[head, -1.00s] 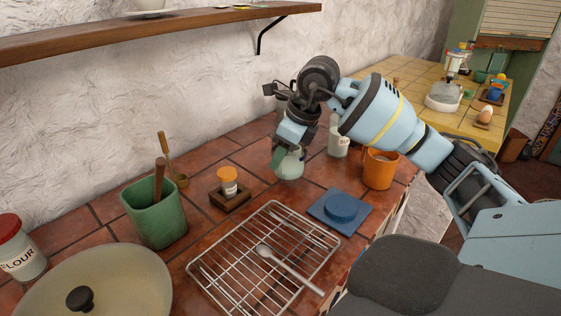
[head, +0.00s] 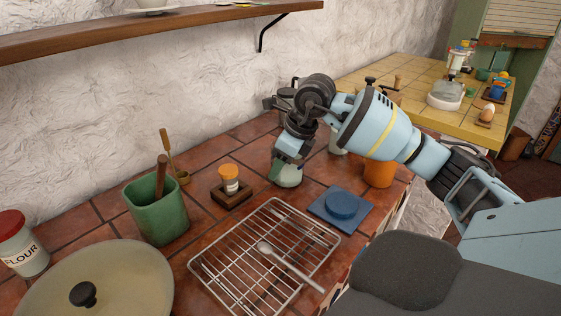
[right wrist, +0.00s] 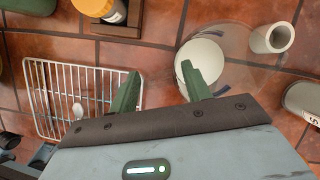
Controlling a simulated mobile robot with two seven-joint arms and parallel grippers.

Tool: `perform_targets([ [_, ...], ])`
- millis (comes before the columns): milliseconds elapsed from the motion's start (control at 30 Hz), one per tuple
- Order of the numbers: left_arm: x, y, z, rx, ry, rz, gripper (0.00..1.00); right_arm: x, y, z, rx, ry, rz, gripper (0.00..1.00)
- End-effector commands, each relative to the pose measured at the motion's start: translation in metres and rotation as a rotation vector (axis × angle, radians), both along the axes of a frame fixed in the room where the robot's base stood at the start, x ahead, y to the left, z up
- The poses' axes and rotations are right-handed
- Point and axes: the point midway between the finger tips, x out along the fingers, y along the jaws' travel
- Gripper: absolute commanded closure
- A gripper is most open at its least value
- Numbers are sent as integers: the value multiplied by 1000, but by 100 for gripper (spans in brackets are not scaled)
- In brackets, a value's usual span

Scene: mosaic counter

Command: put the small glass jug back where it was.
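The small glass jug (head: 286,176) is a pale green, see-through vessel on the tiled counter, right of the spice jar and behind the rack. My right gripper (head: 285,160) is just above it and hides its upper part. In the right wrist view, a clear round outline with a pale inner circle (right wrist: 186,87), seemingly the jug, lies at and beyond the right finger. The two green fingers of the gripper (right wrist: 160,68) stand apart, with only tiles showing between them. I cannot tell whether a finger touches the glass. My left gripper is not in view.
Nearby are a wire rack (head: 225,272) with a spoon, a blue trivet (head: 352,222), an orange mug (head: 378,175), a spice jar (head: 229,178) on a wooden block and a green pot (head: 160,215). A pale hollow cylinder (right wrist: 268,40) stands beside the clear outline.

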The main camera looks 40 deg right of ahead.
Motion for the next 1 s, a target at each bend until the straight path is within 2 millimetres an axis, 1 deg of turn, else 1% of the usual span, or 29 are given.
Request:
perform_targets([
  [33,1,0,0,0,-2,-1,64,0,0,1,0,0,0,45],
  [100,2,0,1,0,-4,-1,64,0,0,1,0,0,0,36],
  [367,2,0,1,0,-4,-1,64,0,0,1,0,-1,0,36],
  [533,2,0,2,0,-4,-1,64,-2,-2,12,-1,-5,-1,36],
  [667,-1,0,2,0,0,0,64,-9,-5,31,-1,-6,-1,36],
  [900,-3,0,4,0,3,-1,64,-26,-12,77,0,-6,-1,36],
  [1000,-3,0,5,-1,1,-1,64,-32,-14,92,-1,-5,-1,36],
])
